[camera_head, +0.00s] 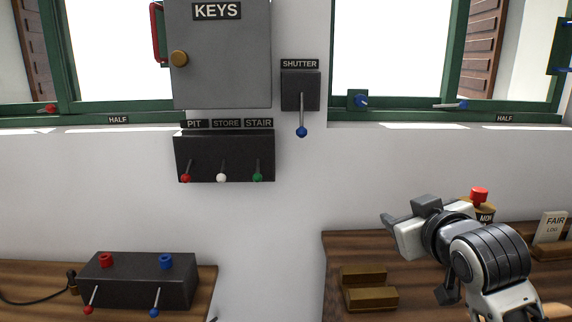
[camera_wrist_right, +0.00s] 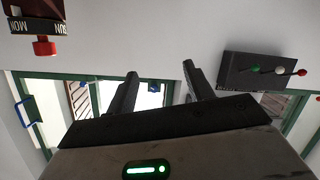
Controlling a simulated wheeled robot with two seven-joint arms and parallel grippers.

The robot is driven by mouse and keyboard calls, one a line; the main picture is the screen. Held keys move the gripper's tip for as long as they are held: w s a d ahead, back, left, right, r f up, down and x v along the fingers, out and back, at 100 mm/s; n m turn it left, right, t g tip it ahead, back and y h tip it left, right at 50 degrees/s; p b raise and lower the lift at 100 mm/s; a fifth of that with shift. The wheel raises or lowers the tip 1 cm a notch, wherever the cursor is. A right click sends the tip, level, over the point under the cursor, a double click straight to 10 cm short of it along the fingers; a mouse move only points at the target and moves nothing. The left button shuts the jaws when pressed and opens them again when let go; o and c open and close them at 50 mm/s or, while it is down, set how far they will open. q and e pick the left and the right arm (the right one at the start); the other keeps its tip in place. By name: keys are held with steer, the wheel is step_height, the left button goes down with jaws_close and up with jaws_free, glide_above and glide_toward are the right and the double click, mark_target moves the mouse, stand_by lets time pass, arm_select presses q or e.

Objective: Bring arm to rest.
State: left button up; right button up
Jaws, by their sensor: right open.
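My right arm (camera_head: 490,255) comes in from the lower right in the head view, above the right wooden desk. Its gripper (camera_head: 390,222) points left and is open, with nothing seen between the fingers. In the right wrist view the two dark fingers (camera_wrist_right: 160,88) stand apart, with wall and window behind them. The gripper looks clear of the levers and the desk. My left gripper is not in view.
A brass-coloured box with a red knob (camera_head: 479,194) stands close behind the right gripper. Brass blocks (camera_head: 370,297) and a FAIR card (camera_head: 552,227) are on the right desk (camera_head: 335,250). Wall levers (camera_head: 222,160), the SHUTTER lever (camera_head: 301,110) and a black lever box (camera_head: 138,280) are left.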

steer(key=s+f+m+g, duration=0.1)
steer(key=s+f+g, duration=0.2)
steer(key=s+f, duration=0.45)
steer(key=s+f+g, duration=0.3)
steer(key=s+f, duration=0.2)
steer(key=f, duration=0.6)
steer(key=s+f+m+g, duration=0.1)
steer(key=s+f+g, duration=0.3)
steer(key=s, duration=0.5)
steer(key=s+f+g, duration=0.1)
steer(key=s+f, duration=0.5)
steer(key=s, duration=0.3)
steer(key=w+a+f+t+y, duration=0.2)
steer(key=w+a+f+t, duration=0.3)
steer(key=f, duration=0.3)
steer(key=shift+w+a+n+t, duration=0.3)
steer(key=shift+w+t, duration=0.4)
steer(key=shift+t, duration=0.1)
